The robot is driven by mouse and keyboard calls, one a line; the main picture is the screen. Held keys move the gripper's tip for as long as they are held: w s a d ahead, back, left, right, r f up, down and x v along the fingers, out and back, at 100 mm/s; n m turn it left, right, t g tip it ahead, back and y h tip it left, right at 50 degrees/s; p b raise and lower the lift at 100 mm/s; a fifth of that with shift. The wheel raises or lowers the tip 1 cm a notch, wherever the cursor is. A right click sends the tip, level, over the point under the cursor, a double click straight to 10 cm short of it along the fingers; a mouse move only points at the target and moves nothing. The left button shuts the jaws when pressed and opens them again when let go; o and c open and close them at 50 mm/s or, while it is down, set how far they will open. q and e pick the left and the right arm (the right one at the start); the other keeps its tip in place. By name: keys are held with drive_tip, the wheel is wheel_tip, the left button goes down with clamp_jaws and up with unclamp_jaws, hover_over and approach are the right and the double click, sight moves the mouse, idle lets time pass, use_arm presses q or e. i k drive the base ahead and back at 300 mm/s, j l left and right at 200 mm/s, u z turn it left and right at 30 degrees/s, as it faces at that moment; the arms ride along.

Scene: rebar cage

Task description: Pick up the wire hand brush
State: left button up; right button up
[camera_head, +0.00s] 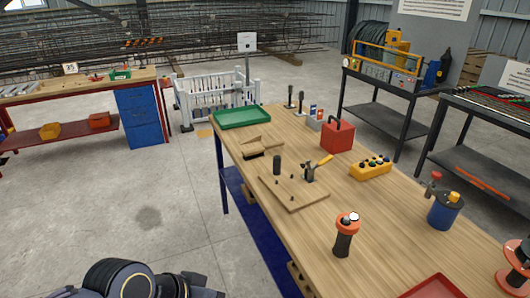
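What looks like the wire hand brush (256,147), with a pale wooden body and dark parts along its lower edge, lies on the wooden workbench (225,143) near its left edge. It lies just in front of a green tray (240,117) and behind a wooden board. Its bristles are too small to make out clearly. Nothing is touching it from above. Dark links of my own arm show at the bottom left, well away from the brush. Neither gripper is in view.
The wooden board (293,193) bears a dark cylinder and a yellow-handled clamp (317,168). A red box (338,136), a yellow control box (370,168) and an orange-black tool (344,234) stand farther right. Open floor (150,190) lies left of the bench.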

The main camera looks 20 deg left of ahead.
sight(250, 153)
drive_tip(key=i+j+z, duration=0.15)
drive_tip(key=j+z, duration=0.15)
drive_tip(key=z, duration=0.15)
drive_tip(key=i+j+z, duration=0.1)
drive_tip(key=j+z, duration=0.2)
drive_tip(key=z, duration=0.15)
drive_tip(key=i+j+z, duration=0.1)
drive_tip(key=j+z, duration=0.2)
drive_tip(key=j, duration=0.9)
drive_tip(key=j+z, duration=0.25)
drive_tip(key=j, duration=2.35)
drive_tip(key=k+j, duration=0.1)
drive_tip(key=j, duration=1.3)
drive_tip(key=z, duration=0.05)
